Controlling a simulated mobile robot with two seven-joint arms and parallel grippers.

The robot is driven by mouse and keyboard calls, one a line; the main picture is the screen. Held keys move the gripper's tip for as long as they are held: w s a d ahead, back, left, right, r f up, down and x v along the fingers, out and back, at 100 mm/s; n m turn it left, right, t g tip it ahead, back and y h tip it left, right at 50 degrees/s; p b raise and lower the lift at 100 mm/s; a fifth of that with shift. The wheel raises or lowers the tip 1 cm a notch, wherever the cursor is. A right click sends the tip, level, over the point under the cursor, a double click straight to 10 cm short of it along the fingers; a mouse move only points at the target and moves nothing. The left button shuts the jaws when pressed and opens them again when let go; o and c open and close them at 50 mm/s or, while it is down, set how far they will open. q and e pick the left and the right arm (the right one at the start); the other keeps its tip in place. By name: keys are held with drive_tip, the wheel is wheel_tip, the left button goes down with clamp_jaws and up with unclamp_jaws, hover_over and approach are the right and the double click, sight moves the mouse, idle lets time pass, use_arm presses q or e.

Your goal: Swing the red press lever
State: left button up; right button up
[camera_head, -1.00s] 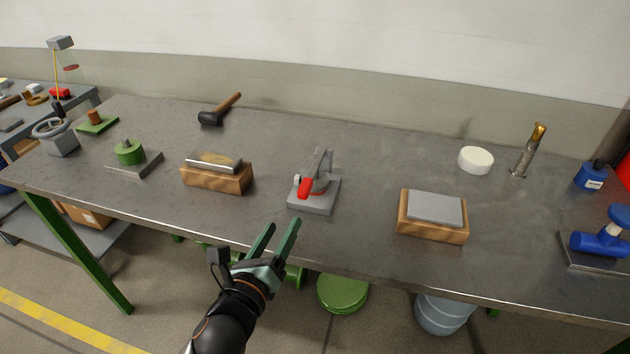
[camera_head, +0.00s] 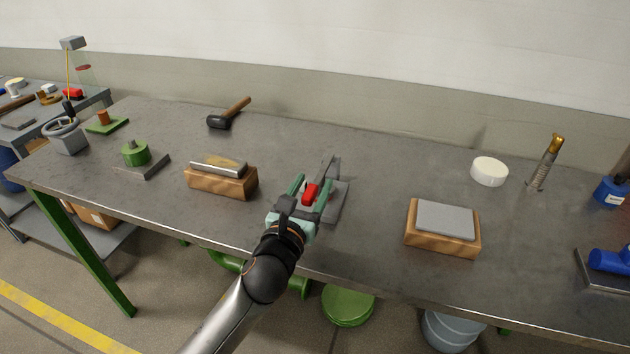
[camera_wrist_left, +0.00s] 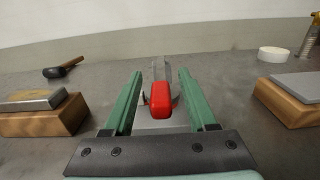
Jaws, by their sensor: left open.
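The red press lever (camera_head: 310,194) is on a small grey press (camera_head: 338,205) near the front middle of the table. My left gripper (camera_head: 312,187) is open, with its two green fingers on either side of the red lever. In the left wrist view the red lever (camera_wrist_left: 161,99) shows between the fingers (camera_wrist_left: 158,85), with a visible gap on each side. The press's grey upright rises behind the lever. Part of the press base is hidden by the gripper. My right gripper is not in view.
A wooden block with a metal plate (camera_head: 222,182) stands left of the press, and another with a grey plate (camera_head: 442,240) stands right. A hammer (camera_head: 228,114) and a white disc (camera_head: 489,171) lie farther back. The table behind the press is clear.

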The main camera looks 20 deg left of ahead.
use_arm(q)
drive_tip(key=shift+w, duration=1.05)
clamp_jaws()
idle(0.7)
